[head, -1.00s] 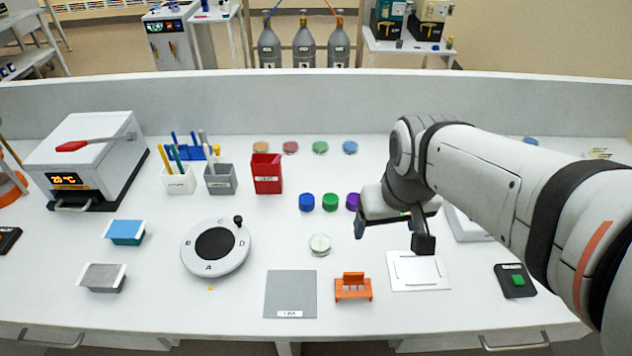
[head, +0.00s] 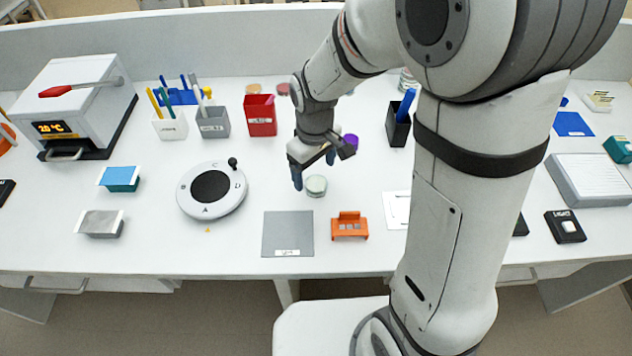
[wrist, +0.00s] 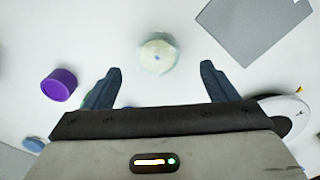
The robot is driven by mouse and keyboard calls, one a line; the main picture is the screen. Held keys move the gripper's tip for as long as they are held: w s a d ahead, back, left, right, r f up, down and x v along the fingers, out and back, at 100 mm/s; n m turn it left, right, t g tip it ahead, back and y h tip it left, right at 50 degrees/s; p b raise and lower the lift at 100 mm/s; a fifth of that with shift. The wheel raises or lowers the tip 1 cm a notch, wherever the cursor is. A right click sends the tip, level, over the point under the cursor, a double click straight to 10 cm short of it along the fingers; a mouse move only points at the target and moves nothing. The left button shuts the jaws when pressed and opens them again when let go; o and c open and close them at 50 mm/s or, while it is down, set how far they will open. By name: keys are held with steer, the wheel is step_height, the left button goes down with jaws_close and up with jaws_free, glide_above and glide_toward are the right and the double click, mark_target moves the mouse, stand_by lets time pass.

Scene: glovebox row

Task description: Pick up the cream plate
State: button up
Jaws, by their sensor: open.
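The cream plate is a small round lidded dish (head: 316,187) lying flat on the white bench. It also shows in the wrist view (wrist: 158,55), upper middle, with a pale mottled top. My gripper (head: 314,171) is open and empty, above the bench just behind the plate in the head view. In the wrist view its two dark blue fingers (wrist: 161,70) are spread, and the plate lies between their lines but just beyond the tips. The plate is not touched as far as I can see.
A purple cap (head: 351,141) stands behind the plate, and left of the fingers in the wrist view (wrist: 59,84). A grey mat (head: 288,235), an orange holder (head: 349,225) and a round lettered dial (head: 186,195) are nearby. My arm hides several caps and other bench items.

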mark_target(316, 182)
steer(key=f, duration=0.4)
steer(key=shift+d+f, duration=0.15)
steer(key=shift+d, duration=0.05)
steer(key=c, duration=1.1)
